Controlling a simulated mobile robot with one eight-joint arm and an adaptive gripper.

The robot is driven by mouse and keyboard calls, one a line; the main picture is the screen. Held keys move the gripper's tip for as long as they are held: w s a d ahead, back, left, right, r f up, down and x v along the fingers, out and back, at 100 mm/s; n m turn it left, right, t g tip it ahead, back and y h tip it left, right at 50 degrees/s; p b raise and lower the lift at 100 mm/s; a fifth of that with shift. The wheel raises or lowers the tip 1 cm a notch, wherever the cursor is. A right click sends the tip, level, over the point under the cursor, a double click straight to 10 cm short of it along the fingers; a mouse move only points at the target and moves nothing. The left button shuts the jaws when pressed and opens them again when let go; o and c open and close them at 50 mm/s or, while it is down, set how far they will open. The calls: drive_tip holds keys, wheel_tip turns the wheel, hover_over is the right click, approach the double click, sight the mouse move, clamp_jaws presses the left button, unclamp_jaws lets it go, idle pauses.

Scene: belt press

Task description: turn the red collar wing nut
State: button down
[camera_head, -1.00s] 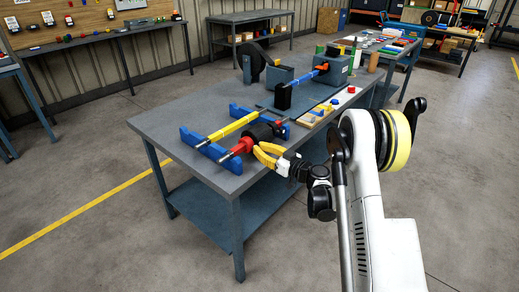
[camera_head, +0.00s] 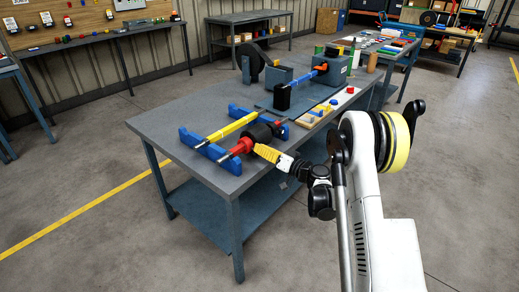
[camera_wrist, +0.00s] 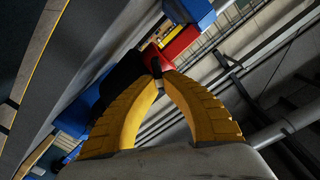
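The red collar wing nut (camera_head: 243,146) sits on a rod beside a black cylinder (camera_head: 259,131) at the bench's near end. In the wrist view its red body (camera_wrist: 180,44) shows just beyond my fingertips. My gripper (camera_head: 257,149) has yellow ribbed fingers, and its tips reach the near side of the red part in the head view. In the wrist view my gripper (camera_wrist: 160,74) arches its fingers inward, and the tips are close together with a small dark piece between them. I cannot tell whether they press on the nut. The fingers hide part of it.
A yellow bar (camera_head: 232,127) lies across blue supports (camera_head: 206,146) behind the nut. A black block (camera_head: 283,97) with a blue rod and a tray (camera_head: 320,114) of small parts stand farther along the bench. The bench's near left corner (camera_head: 160,124) is clear.

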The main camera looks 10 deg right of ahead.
drive_tip(key=m, duration=0.5)
drive_tip(key=shift+w+d+f+m, duration=0.15)
drive_tip(key=shift+d+f+m, duration=0.05)
drive_tip(key=shift+f+m, duration=0.1)
drive_tip(key=m, duration=0.5)
drive_tip(key=shift+d+f+m, duration=0.15)
drive_tip(key=shift+f+m, duration=0.15)
drive_tip(key=shift+w, duration=0.1)
idle(0.4)
drive_tip(key=c, duration=1.5)
unclamp_jaws()
drive_tip(key=v, duration=1.2)
